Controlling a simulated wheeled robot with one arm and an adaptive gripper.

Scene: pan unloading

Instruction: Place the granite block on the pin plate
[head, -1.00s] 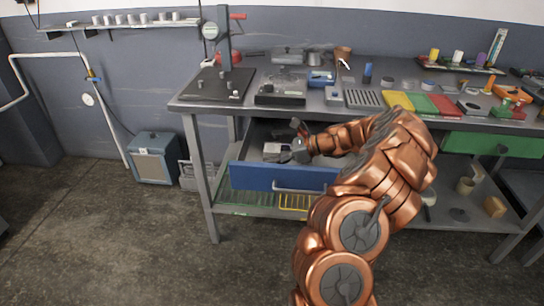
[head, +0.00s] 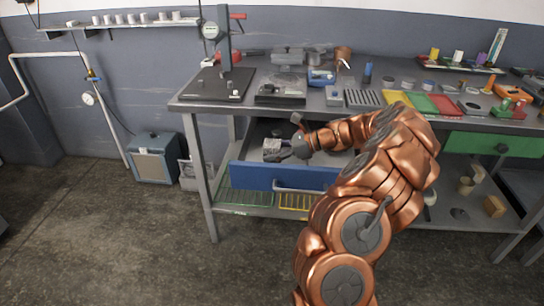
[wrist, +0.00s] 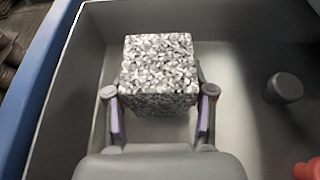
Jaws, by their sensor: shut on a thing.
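The speckled grey-and-white granite block (wrist: 158,75) is between the fingers of my gripper (wrist: 158,108) in the wrist view. The fingers are shut on its two sides. In the head view the block (head: 272,145) shows as a small light shape at the end of my gripper (head: 278,153), inside the open blue-fronted drawer (head: 283,177). A dark flat plate with a few small pins (head: 213,92) lies on the bench top at the left, above and left of my gripper. I take it for the pin plate, but cannot be sure.
A gauge stand (head: 224,45) rises at the dark plate's back. A dark round object (wrist: 283,88) is in the drawer, right of the block. The bench edge overhangs the drawer.

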